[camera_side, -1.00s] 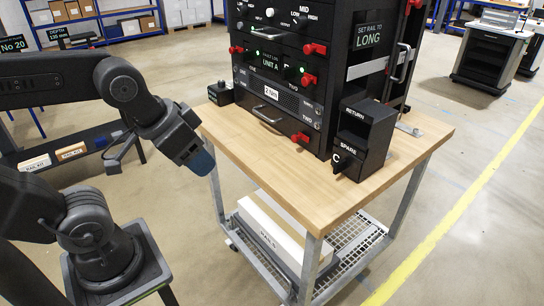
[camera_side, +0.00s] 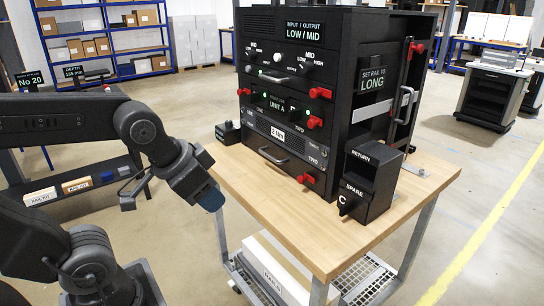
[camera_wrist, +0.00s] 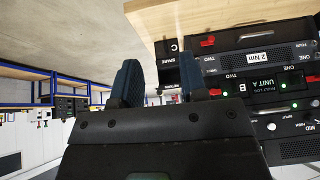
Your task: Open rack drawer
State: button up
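The black rack (camera_side: 345,100) stands on a wooden-topped cart (camera_side: 325,235). Its front has stacked units with red latches at their edges. A low drawer front with a handle (camera_side: 274,156) sits at the bottom, and another handle (camera_side: 275,78) sits higher up. Both look shut. My gripper (camera_side: 210,198) is left of the rack, near the cart's left edge, pointing down to the right and apart from the rack. In the wrist view my gripper (camera_wrist: 160,78) shows two separated fingers with nothing between them. The rack (camera_wrist: 262,85) appears upside down there, to the right.
A black RETURN/SPARE box (camera_side: 368,180) stands on the cart right of the rack. A small black box (camera_side: 228,132) sits at the cart's back left. A dark bench (camera_side: 75,190) with kit boxes lies behind my arm. The cart's front top is clear.

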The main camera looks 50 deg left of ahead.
jog(key=w+a+f+m+t+y, duration=0.1)
jog(key=w+a, duration=0.2)
jog(key=w, duration=0.2)
jog(key=w+a+f+m+t, duration=0.1)
jog(key=w+a+m, duration=0.1)
jog(key=w, duration=0.4)
jog(key=m+t+y, duration=0.5)
jog(key=m+t, duration=0.2)
jog(key=m, duration=0.4)
send_near(268, 156)
jog(key=x, duration=1.1)
jog(key=shift+s+a+f, duration=0.15)
jog(key=shift+a, duration=0.05)
grip_shut()
